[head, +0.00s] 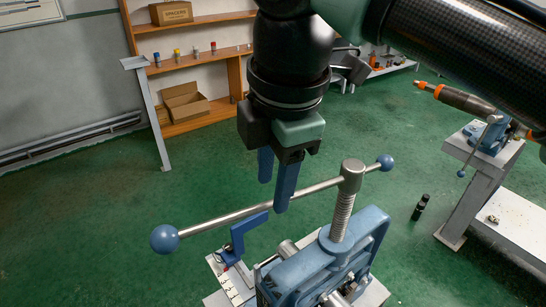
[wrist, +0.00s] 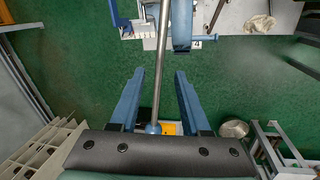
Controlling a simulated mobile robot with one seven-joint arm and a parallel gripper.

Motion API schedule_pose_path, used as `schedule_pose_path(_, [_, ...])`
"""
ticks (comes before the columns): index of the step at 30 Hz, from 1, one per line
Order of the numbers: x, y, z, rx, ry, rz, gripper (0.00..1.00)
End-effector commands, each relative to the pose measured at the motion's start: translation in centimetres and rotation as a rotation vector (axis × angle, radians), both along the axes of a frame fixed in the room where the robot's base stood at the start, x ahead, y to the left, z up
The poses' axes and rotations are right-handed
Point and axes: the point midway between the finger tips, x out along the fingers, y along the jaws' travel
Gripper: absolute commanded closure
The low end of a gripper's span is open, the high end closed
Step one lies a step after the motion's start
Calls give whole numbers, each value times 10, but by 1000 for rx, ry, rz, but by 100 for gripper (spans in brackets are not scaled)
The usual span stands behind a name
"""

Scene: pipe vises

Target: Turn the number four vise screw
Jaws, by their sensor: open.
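A blue vise (head: 350,248) stands at the bottom of the head view, with an upright threaded steel screw (head: 342,215). A long steel handle bar (head: 222,219) runs through the screw's head and has a blue ball (head: 164,238) at each end. My gripper (head: 274,195) is open, pointing down over the bar's left half. In the wrist view the bar (wrist: 161,60) runs lengthwise between my two blue fingers (wrist: 160,74), with a gap on both sides. One finger overlaps the bar in the head view; contact cannot be told.
Another blue vise (head: 490,135) stands on a grey bench at the right. A small black bottle (head: 420,207) stands on the green floor. A wooden shelf (head: 195,70) with boxes is at the back. The floor left of the vise is clear.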

Motion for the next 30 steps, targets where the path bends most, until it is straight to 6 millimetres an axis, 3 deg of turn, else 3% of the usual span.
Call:
schedule_pose_path(6, [4, 1, -21, -1, 0, -1, 53])
schedule_pose_path(16, [5, 2, -25, 0, -2, 0, 53])
schedule_pose_path(24, [5, 2, -25, 0, -2, 0, 100])
schedule_pose_path(30, [5, 2, -25, 1, -2, 0, 100])
